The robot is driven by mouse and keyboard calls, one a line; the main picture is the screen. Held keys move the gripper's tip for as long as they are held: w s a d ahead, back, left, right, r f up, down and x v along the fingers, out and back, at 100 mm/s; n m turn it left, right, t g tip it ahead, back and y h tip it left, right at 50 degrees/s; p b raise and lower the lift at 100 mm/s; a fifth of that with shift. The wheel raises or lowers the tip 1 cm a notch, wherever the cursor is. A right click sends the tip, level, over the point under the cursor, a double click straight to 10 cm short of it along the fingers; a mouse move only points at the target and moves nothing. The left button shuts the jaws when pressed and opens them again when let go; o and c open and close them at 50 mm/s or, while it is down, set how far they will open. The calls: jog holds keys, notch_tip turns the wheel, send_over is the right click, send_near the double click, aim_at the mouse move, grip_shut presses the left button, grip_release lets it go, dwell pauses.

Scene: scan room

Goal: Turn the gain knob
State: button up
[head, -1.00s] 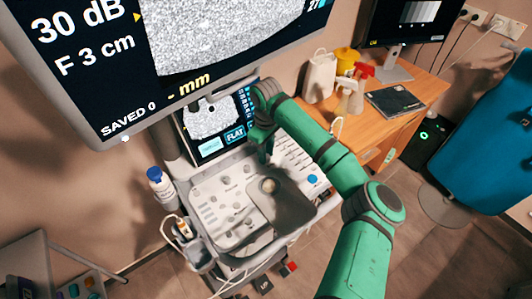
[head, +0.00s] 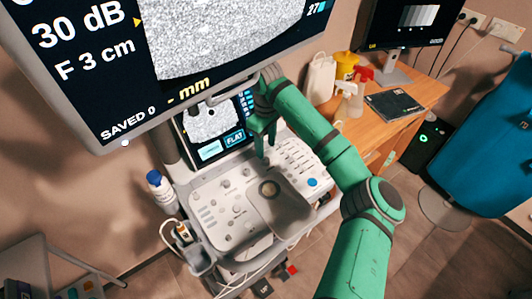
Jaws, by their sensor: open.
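The ultrasound machine's control panel (head: 225,240) is grey, with several small knobs and buttons on its left half. I cannot tell which of them is the gain knob, as no label is readable. The large monitor (head: 80,110) reads "30 dB" and "F 3 cm".
A small touch screen (head: 210,120) stands close behind my gripper, under the big monitor. A blue-capped bottle (head: 161,190) and a probe in a holder (head: 181,232) are at the panel's left. A wooden desk (head: 385,130) with bottles is at the right.

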aim_at(266, 159)
notch_tip(266, 159, up, 5)
jog(key=shift+f, duration=0.2)
dwell(0.5)
